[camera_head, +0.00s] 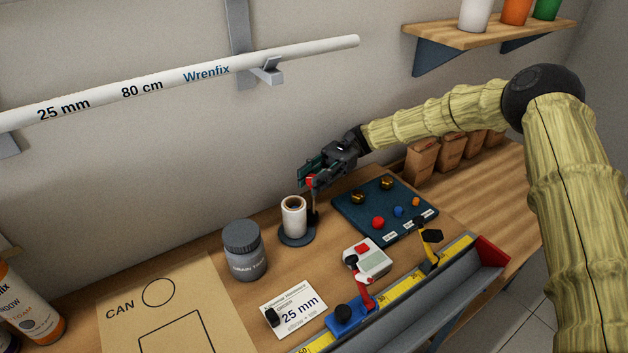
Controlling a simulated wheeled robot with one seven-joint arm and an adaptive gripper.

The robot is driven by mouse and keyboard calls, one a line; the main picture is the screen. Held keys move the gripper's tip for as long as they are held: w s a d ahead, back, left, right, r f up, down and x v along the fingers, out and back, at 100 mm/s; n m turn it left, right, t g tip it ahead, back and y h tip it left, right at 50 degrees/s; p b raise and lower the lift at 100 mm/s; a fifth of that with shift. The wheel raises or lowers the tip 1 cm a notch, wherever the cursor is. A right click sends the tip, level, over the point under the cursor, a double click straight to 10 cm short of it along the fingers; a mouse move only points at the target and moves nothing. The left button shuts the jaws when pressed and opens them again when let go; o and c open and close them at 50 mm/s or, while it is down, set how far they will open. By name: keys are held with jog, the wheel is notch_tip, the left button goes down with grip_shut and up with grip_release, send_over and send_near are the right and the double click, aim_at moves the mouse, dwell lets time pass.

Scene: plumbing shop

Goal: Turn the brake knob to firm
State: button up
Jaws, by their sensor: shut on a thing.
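My gripper (308,179) is at the middle of the view, above the back of the bench, reaching in from the right. Its jaws are shut on a small red knob (311,182), which seems to be the brake knob. The fingers partly hide it, and I can read no firm mark or pointer on it. A thin dark post (315,206) stands under the gripper, beside a white roll (294,218) with a dark core. The roll stands upright on a round dark base (296,238).
A dark mat (347,212) with small coloured parts lies right of the roll. A grey jar (244,250) stands to the left. A white device (367,259) and a yellow-ruled trough (400,300) are in front. A long white pipe (180,82) hangs on the wall.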

jog(key=shift+r, duration=0.15)
jog(key=o, duration=1)
notch_tip(320, 180, up, 10)
jog(key=shift+w+f, duration=0.1)
dwell(0.4)
